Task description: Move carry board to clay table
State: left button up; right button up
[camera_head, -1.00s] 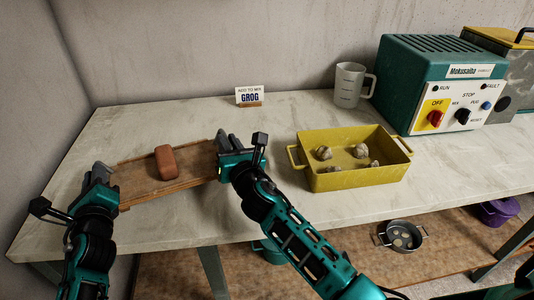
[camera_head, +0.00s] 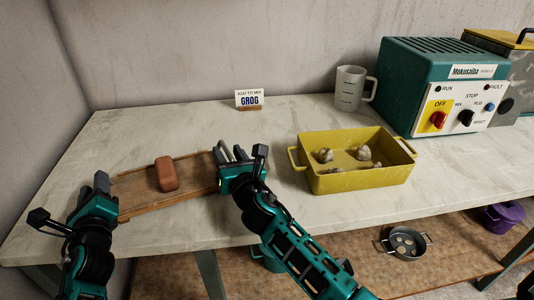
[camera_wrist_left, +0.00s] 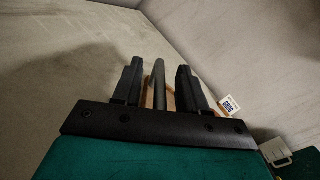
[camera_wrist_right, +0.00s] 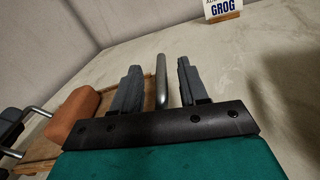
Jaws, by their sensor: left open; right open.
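The wooden carry board (camera_head: 140,196) lies on the pale table at the left, with a reddish-brown clay block (camera_head: 166,174) on it. Both also show in the right wrist view, the board (camera_wrist_right: 76,104) beside the block (camera_wrist_right: 75,118). My left gripper (camera_head: 104,182) is open at the board's left end. In the left wrist view a metal handle bar (camera_wrist_left: 159,85) stands between its fingers. My right gripper (camera_head: 228,156) is open at the board's right end. In the right wrist view another metal handle bar (camera_wrist_right: 161,80) stands between its open fingers.
A yellow tray (camera_head: 350,182) with several grey lumps stands right of my right gripper. A GROG sign (camera_head: 249,99), a measuring jug (camera_head: 350,88) and a teal machine (camera_head: 430,80) stand farther back. Pots (camera_head: 405,243) sit on the lower shelf. The table behind the board is clear.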

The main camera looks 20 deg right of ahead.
jog(key=shift+s, duration=0.1)
pick_arm(q)
jog(key=s, duration=1.2)
jog(key=shift+d, duration=0.2)
pick_arm(e)
jog(key=s, duration=1.2)
jog(key=shift+d, duration=0.2)
